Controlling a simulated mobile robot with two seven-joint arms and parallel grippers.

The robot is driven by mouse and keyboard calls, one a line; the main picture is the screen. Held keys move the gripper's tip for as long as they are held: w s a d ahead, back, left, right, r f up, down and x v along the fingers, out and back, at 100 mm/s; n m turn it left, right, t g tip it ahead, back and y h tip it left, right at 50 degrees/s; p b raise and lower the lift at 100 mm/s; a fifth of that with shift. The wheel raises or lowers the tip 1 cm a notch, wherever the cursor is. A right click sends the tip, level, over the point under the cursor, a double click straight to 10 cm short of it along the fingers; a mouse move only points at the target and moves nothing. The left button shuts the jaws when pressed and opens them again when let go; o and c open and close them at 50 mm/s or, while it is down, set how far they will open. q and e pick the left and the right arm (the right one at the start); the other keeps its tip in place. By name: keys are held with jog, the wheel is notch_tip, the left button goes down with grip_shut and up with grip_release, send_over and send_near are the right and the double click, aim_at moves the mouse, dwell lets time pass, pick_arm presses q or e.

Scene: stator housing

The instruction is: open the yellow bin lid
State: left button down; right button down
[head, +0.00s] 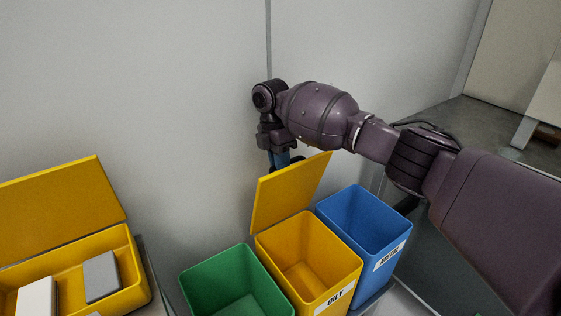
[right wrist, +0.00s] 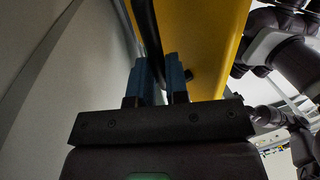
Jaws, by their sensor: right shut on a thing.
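The yellow bin (head: 310,258), labelled OILY, stands between a green bin and a blue bin. Its lid (head: 290,193) stands raised at the back edge, leaving the bin's mouth uncovered and its inside in view. My right gripper (head: 281,160) is behind the lid's upper edge, its blue fingers partly hidden by the lid. In the right wrist view the fingers (right wrist: 162,72) are shut on a dark bar (right wrist: 147,35), which looks like the lid's handle. The yellow lid (right wrist: 205,45) fills the area just right of them. My left gripper is not in view.
The green bin (head: 236,282) is open at left and the blue bin (head: 366,225), labelled METAL, is open at right. A yellow box (head: 137,270) with a raised lid holds a white and a grey block at far left. A grey wall (head: 180,90) stands close behind.

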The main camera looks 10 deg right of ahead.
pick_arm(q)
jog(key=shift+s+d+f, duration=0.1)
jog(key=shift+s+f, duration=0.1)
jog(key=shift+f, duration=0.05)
pick_arm(e)
jog(key=shift+x, duration=0.95)
jog(key=c, duration=1.5)
grip_release()
jog(key=shift+a, duration=0.15)
jog(key=o, duration=0.3)
jog(key=shift+w, duration=0.2)
jog(key=shift+o, duration=0.4)
jog(key=shift+w, duration=0.15)
jog(key=shift+r, duration=0.85)
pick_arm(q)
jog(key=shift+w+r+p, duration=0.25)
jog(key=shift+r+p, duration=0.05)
pick_arm(e)
jog(key=v, duration=0.9)
jog(key=shift+r, duration=0.4)
